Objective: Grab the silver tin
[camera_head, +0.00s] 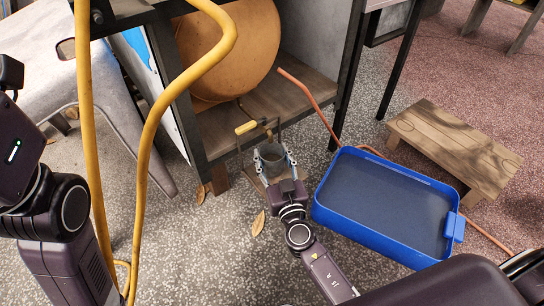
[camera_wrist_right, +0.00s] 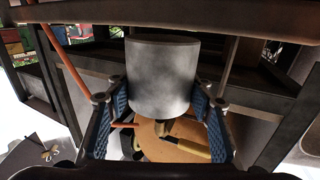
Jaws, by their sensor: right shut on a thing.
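The silver tin (camera_head: 272,163) is a small grey metal cylinder, open at the top, in front of the compressor cart's lower shelf. My right gripper (camera_head: 273,155) has one finger on each side of it and is shut on it. In the right wrist view the tin (camera_wrist_right: 163,75) sits between the two blue-padded fingers (camera_wrist_right: 161,100). Whether the tin touches anything below it is hidden. Part of my left arm shows at the left edge of the head view, but its gripper does not.
A yellow-handled lever (camera_head: 246,128) and the cart shelf (camera_head: 290,98) with an orange tank (camera_head: 235,55) are close behind the tin. A blue tray (camera_head: 385,205) lies to the right, with a wooden stool (camera_head: 455,150) beyond. A yellow hose (camera_head: 150,130) hangs at the left.

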